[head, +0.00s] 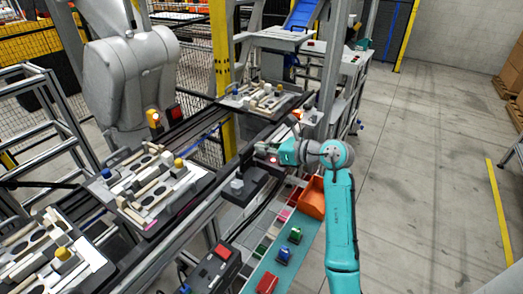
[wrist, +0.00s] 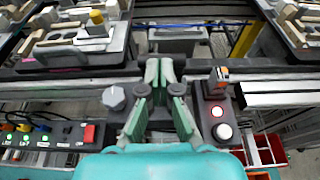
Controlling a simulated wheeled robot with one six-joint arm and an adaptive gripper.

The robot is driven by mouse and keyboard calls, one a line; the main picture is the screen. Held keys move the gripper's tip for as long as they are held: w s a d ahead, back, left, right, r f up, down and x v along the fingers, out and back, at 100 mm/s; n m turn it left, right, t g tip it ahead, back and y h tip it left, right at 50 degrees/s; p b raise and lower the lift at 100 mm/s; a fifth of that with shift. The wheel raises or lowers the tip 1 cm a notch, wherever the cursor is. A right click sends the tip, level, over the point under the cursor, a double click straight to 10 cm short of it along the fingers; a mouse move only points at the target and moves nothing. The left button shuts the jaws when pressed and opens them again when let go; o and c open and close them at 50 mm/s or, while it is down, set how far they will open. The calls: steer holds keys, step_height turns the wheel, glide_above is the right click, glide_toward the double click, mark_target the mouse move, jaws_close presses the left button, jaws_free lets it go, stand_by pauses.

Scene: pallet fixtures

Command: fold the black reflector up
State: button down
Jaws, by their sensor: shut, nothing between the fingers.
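My gripper (wrist: 160,82) is shut and empty in the wrist view, its teal fingers together in front of the dark conveyor rail. In the head view my gripper (head: 279,157) is beside the rail, right of the middle. A small dark piece with an orange face (wrist: 217,79) stands at the rail, right of my fingers and apart from them. It may be the black reflector, but I cannot tell for sure or read its fold angle. Below it is a black box (wrist: 209,122) with a lit red light and a pale button.
A grey knob (wrist: 114,97) on a dark box is left of my fingers. Pallets with fixtures (head: 150,190) stand on the conveyor. An orange bin (head: 312,198) is beside my arm. A large grey robot (head: 130,80) stands behind.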

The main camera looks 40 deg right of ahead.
step_height(320, 180, up, 8)
steer(key=s, duration=0.2)
steer(key=shift+s+d+r, duration=0.2)
steer(key=shift+d, duration=0.25)
steer(key=s+a+f+m+y, duration=0.1)
steer(key=s+a+f+y, duration=0.2)
steer(key=a, duration=0.5)
steer(key=s+a+f+y, duration=0.3)
steer(key=a+y, duration=0.1)
steer(key=a, duration=0.4)
steer(key=s+a+f+m+t+y, duration=0.2)
steer(key=s+a+m+t, duration=0.2)
steer(key=s+a+m, duration=0.5)
steer(key=s+f+m+g+h, duration=0.1)
steer(key=s+f+m+h, duration=0.3)
steer(key=s+m, duration=0.6)
steer(key=s+d+f+m+g+h, duration=0.1)
steer(key=s+f+m+h, duration=0.4)
steer(key=s+m, duration=0.4)
steer(key=s+d+f+m+g+h, duration=0.1)
steer(key=s+f+m+h, duration=0.4)
steer(key=s+m, duration=0.5)
steer(key=shift+s+d+f+m, duration=0.15)
steer(key=shift+s+f+m, duration=0.15)
steer(key=shift+f+m, duration=0.3)
steer(key=shift+w, duration=0.1)
